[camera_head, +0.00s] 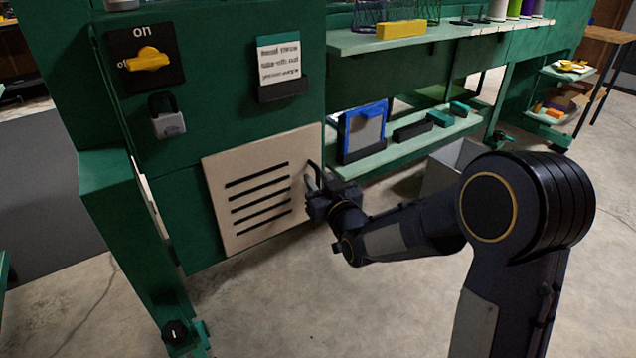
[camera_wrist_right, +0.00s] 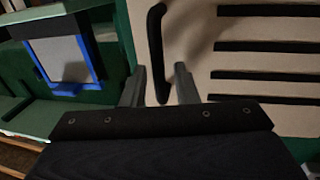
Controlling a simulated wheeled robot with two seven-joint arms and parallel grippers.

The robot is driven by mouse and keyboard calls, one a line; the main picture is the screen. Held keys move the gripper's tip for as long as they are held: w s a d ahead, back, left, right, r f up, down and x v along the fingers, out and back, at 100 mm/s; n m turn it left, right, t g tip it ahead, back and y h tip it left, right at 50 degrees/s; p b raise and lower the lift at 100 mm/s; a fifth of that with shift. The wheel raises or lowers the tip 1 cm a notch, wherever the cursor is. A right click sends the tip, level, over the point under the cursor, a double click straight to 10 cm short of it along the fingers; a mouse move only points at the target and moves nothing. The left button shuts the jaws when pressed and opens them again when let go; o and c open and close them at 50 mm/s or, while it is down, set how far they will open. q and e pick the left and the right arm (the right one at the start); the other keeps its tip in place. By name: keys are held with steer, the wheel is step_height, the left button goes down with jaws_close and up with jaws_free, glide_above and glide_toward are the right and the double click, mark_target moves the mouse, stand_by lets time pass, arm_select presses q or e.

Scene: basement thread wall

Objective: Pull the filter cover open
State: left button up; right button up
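The filter cover (camera_head: 240,179) is a beige panel with several black horizontal slots, low on the green cabinet. It looks flush with the cabinet front. Its black upright handle (camera_head: 313,177) is near its right edge. My right gripper (camera_head: 315,190) is at the handle. In the right wrist view the cover (camera_wrist_right: 205,50) is at the right. The handle (camera_wrist_right: 155,40) reaches down between the two fingers of my right gripper (camera_wrist_right: 162,84). The fingers are apart, with a small gap visible on each side of the handle. My left gripper is not in view.
A yellow switch (camera_head: 147,60) marked "on" and a grey padlock (camera_head: 168,122) are above the cover. A shelf (camera_head: 400,150) with a blue-framed item (camera_head: 364,132) stands to the right, with a grey bin (camera_head: 440,175) below. The concrete floor before the cover is clear.

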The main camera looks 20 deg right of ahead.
steer(key=shift+w, duration=0.2)
steer(key=shift+c, duration=0.5)
jaws_close()
steer(key=shift+s+a, duration=0.1)
